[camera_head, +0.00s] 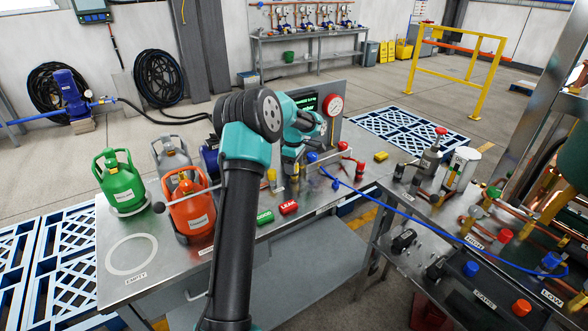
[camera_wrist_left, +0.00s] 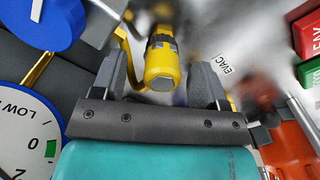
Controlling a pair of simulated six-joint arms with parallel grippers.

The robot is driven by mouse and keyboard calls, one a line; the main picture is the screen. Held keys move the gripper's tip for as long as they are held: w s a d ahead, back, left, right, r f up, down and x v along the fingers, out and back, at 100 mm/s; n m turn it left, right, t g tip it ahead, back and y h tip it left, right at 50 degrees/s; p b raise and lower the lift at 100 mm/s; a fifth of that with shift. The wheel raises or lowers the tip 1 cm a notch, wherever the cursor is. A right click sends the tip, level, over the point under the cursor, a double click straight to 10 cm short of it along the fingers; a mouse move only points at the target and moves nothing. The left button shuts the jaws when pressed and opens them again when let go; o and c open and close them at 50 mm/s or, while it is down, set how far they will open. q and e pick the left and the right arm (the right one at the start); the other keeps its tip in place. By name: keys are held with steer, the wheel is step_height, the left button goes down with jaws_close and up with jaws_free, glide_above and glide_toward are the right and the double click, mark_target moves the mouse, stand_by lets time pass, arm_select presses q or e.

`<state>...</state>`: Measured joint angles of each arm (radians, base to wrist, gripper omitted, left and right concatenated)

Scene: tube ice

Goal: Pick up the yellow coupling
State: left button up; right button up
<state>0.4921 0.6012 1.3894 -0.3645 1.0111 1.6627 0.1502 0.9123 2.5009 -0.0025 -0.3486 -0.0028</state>
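The yellow coupling (camera_wrist_left: 163,62) shows in the left wrist view, end-on, between the two fingers of my left gripper (camera_wrist_left: 160,75). Gaps show between it and both fingers. In the head view my left gripper (camera_head: 291,168) points down over the metal table, and a small yellow piece (camera_head: 271,175) shows just left of it. Whether that piece is the same coupling I cannot tell. My fingertips are small and partly hidden there. My right gripper is not in view.
A red LEAK block (camera_head: 289,208) and a green block (camera_head: 265,217) lie near the front edge. Green (camera_head: 119,182), grey and orange (camera_head: 190,205) cylinders stand left. A blue hose (camera_head: 400,207) runs right. A separate yellow piece (camera_head: 381,156) lies behind right.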

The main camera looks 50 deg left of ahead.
arm_select(q)
jaws_close()
stand_by(0.4)
steer(key=shift+r, duration=0.15)
steer(key=shift+r, duration=1.45)
steer(key=shift+s+d+r, duration=0.15)
steer(key=shift+r, duration=0.1)
steer(key=s+d, duration=0.3)
steer(key=d, duration=0.1)
steer(key=s+d+r, duration=0.1)
steer(key=s+d, duration=0.2)
steer(key=s, duration=0.1)
steer(key=s+d, duration=0.3)
steer(key=d, duration=0.1)
steer(key=shift+s+d+r, duration=0.15)
steer(key=shift+d, duration=0.2)
